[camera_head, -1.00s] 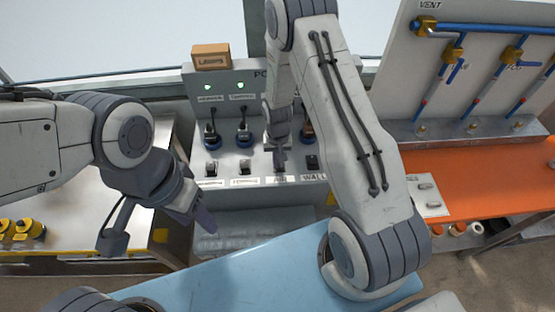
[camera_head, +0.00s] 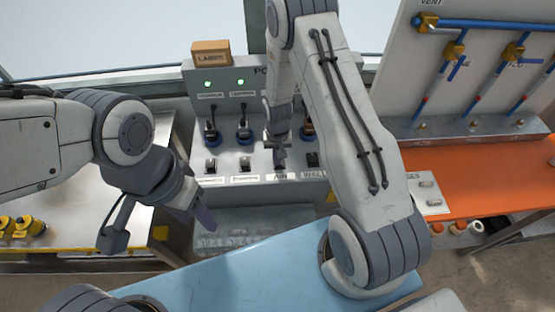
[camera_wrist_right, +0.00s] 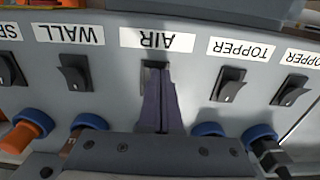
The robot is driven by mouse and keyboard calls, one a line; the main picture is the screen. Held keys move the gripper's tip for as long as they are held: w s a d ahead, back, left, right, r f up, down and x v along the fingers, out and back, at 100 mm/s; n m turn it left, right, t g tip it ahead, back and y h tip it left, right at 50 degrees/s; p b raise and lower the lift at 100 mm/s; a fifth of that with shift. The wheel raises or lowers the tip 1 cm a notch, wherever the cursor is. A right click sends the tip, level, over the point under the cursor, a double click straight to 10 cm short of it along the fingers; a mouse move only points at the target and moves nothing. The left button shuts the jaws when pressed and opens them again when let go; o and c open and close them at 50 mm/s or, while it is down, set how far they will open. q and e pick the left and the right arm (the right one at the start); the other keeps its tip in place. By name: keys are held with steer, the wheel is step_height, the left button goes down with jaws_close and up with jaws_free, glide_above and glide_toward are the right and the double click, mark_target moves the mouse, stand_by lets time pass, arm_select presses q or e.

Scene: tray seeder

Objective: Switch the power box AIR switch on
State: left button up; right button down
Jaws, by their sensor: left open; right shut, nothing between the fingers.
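The power box (camera_head: 240,110) stands in the middle of the head view, with a row of labelled black rocker switches. My right gripper (camera_head: 281,165) is shut and empty at the AIR switch. In the right wrist view, its closed fingertips (camera_wrist_right: 157,75) cover most of the AIR switch (camera_wrist_right: 153,66), just beside the AIR label (camera_wrist_right: 157,40), which appears upside down. Whether the fingers touch the switch, and its position, cannot be told. My left gripper (camera_head: 200,212) hangs open and empty left of the box's front.
In the right wrist view a WALL switch (camera_wrist_right: 73,72) and a TOPPER switch (camera_wrist_right: 228,84) flank the fingers. Two green lamps (camera_head: 208,84) glow on the box. A LABELS carton (camera_head: 210,52) sits on top. An orange bench (camera_head: 470,180) with a VENT panel (camera_head: 480,65) stands right.

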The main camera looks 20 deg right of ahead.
steer(key=shift+w+d+r, duration=0.15)
steer(key=shift+w+r, duration=0.05)
steer(key=shift+w, duration=0.2)
steer(key=shift+r, duration=0.25)
steer(key=r+p, duration=0.3)
steer(key=r, duration=0.1)
steer(key=shift+s+p, duration=0.3)
steer(key=shift+p, duration=0.05)
steer(key=shift+s+r+b, duration=0.15)
steer(key=shift+r+b, duration=0.15)
steer(key=shift+b, duration=0.4)
step_height(320, 180, up, 9)
steer(key=s+b, duration=0.2)
steer(key=shift+a+f, duration=0.15)
steer(key=shift+a, duration=0.25)
steer(key=shift+w, duration=0.1)
